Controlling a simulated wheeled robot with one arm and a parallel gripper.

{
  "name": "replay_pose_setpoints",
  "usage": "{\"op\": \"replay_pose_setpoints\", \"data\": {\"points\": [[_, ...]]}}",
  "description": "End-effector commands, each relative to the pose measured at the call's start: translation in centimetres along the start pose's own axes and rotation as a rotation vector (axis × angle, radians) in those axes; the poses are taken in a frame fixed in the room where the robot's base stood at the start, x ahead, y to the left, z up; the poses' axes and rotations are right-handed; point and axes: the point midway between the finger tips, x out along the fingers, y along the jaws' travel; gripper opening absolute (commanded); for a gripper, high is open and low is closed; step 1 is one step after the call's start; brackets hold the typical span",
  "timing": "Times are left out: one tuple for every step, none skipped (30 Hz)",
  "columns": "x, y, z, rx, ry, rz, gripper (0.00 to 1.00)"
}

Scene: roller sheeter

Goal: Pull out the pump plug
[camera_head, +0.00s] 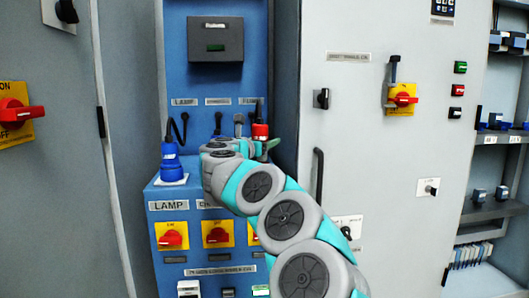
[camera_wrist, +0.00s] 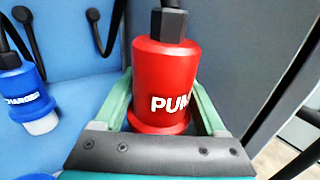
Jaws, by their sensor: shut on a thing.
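The red plug (camera_head: 260,131) with white lettering, partly readable as "PUM", stands upright near the back of the blue panel. It fills the middle of the wrist view (camera_wrist: 166,75), with a black cable gland on top. My gripper (camera_wrist: 163,112) is shut on the red plug, its two green fingers on either side of the body. In the head view my gripper (camera_head: 266,149) reaches the plug from the front. The plug's lower end is hidden behind the gripper, so I cannot tell whether it sits in a socket.
A blue plug (camera_wrist: 28,92) marked as charger is close on the left, with a pale lower end. The lamp plug (camera_head: 170,160) stands farther left on a white base. Black cables hang behind. A grey cabinet wall (camera_wrist: 230,50) is close on the right.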

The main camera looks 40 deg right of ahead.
Motion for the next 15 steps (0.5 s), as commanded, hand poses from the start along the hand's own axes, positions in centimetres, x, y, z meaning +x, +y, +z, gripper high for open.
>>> {"op": "replay_pose_setpoints", "data": {"points": [[-0.1, 0.0, 1.0, 0.005, -0.002, 0.000, 0.00], [-0.1, 0.1, 1.4, 0.003, -0.003, 0.000, 0.00], [-0.1, 0.1, 2.0, 0.002, -0.003, 0.000, 0.00], [-0.1, 0.1, 2.5, 0.004, -0.002, -0.001, 0.00], [-0.1, 0.0, 3.0, 0.004, -0.003, -0.002, 0.00], [-0.1, -0.1, 3.6, 0.005, -0.003, -0.003, 0.00], [-0.1, 0.0, 3.9, 0.003, -0.003, -0.002, 0.00], [-0.1, 0.0, 4.2, 0.002, -0.002, -0.002, 0.00], [-0.1, 0.0, 4.5, 0.002, -0.001, -0.001, 0.00], [-0.1, 0.0, 4.8, 0.001, -0.002, -0.001, 0.00], [-0.1, 0.0, 5.0, 0.001, -0.002, -0.002, 0.00], [0.0, 0.0, 5.3, 0.002, -0.002, -0.002, 0.00], [0.0, 0.0, 5.5, 0.002, -0.002, -0.002, 0.00], [-0.1, 0.0, 5.8, 0.002, -0.002, -0.001, 0.00], [-0.1, 0.0, 6.1, 0.002, -0.002, -0.001, 0.00]]}}
